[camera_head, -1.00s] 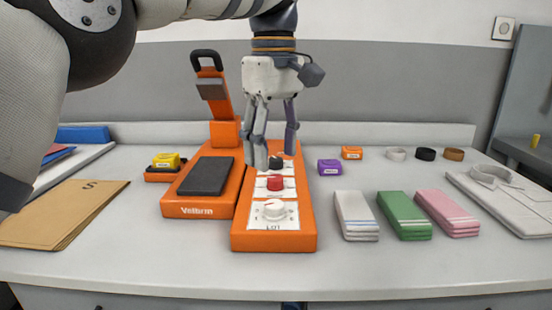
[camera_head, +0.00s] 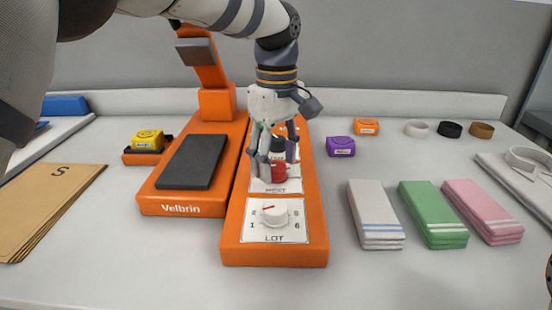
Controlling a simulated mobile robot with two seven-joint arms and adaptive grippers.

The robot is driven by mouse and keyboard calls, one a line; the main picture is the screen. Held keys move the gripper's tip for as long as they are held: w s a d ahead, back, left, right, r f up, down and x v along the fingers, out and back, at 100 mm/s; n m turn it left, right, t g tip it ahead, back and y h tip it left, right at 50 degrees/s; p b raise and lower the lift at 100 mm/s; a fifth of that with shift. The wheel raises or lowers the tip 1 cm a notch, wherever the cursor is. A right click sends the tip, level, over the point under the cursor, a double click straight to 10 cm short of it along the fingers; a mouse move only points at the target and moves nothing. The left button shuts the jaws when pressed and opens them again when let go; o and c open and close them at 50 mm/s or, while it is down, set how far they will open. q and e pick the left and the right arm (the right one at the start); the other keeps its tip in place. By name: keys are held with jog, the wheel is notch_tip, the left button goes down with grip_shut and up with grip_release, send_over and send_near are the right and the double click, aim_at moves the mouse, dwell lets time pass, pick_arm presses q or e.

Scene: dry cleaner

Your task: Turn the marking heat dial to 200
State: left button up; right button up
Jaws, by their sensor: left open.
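The orange dial panel (camera_head: 231,247) stands on the counter with a row of dials. A white dial (camera_head: 274,215) on a plate marked LOT is nearest. Behind it is a red dial (camera_head: 280,173), whose plate label looks like HEAT; its scale numbers are too small or hidden to read. A black dial (camera_head: 278,146) is farther back. My left gripper (camera_head: 276,167) points down over the panel, fingers apart, around the red and black dials. One finger covers the red dial's left side. I cannot tell whether the fingers touch either dial. My right gripper is not seen.
The orange Velbrin press (camera_head: 180,209) with a dark pad stands left of the panel. A yellow-topped stamp (camera_head: 148,140), brown envelopes (camera_head: 45,205), a purple block (camera_head: 340,146), and white, green (camera_head: 432,212) and pink folded stacks lie around. The front counter is clear.

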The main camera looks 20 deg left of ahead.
pick_arm(q)
jog(key=shift+f, duration=0.35)
jog(key=c, duration=1.2)
